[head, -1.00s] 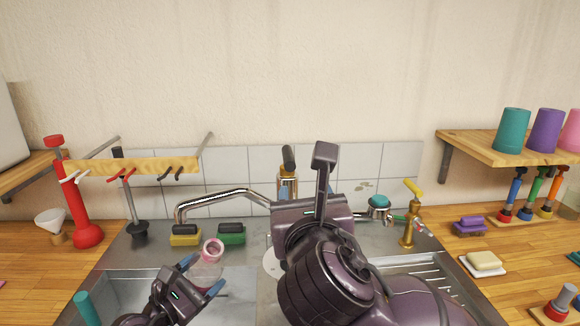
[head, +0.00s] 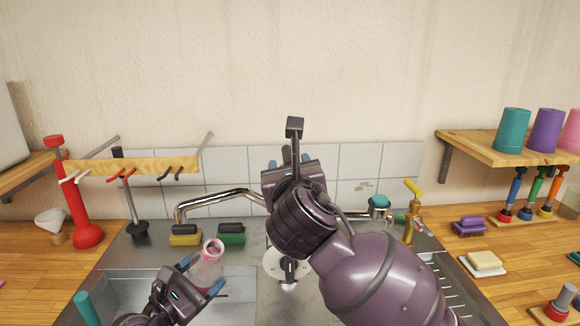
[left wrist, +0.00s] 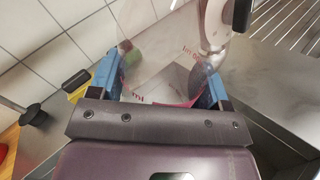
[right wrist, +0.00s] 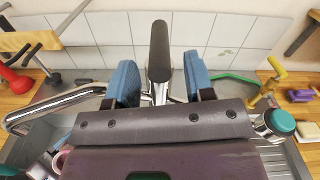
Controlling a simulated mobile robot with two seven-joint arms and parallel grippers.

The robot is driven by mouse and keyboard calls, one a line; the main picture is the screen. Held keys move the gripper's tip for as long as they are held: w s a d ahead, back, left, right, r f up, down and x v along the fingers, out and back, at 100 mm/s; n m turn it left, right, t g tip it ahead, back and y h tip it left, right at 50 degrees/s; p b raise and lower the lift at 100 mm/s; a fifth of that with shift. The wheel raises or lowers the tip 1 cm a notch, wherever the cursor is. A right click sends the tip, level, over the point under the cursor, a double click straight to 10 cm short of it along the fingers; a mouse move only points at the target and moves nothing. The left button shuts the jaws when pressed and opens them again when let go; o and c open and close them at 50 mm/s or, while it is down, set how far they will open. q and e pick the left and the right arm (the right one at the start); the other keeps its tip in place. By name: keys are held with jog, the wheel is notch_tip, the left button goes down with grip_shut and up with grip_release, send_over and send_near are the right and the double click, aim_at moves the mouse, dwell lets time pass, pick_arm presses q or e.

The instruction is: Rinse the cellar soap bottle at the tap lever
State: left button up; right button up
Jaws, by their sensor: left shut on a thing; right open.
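A clear bottle with a pink rim (head: 209,262) is over the left sink basin, slightly tilted. My left gripper (head: 200,277) is shut on it, and in the left wrist view the clear bottle (left wrist: 165,65) with pink print sits between the blue fingers. The curved metal spout (head: 215,195) is behind and above the bottle. The tap lever with a dark grip (right wrist: 159,52) stands upright between the spread fingers of my right gripper (right wrist: 162,84), which is open. In the head view my right arm hides the lever. I cannot tell whether the fingers touch it.
Yellow (head: 186,235) and green (head: 231,234) sponges lie on the sink's back ledge. A red-handled plunger (head: 80,200) and hook rail (head: 130,167) stand left.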

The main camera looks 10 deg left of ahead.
jog(key=shift+w+a, duration=0.15)
jog(key=shift+w, duration=0.25)
grip_shut()
jog(key=shift+w+d+n+g+y, duration=0.25)
jog(key=shift+d+n+g+y, duration=0.25)
jog(key=shift+n+y, duration=0.5)
jog(key=shift+w+d+n+g+y, duration=0.2)
jog(key=shift+d+n+g+y, duration=0.4)
jog(key=shift+y, duration=0.7)
jog(key=shift+a, duration=0.1)
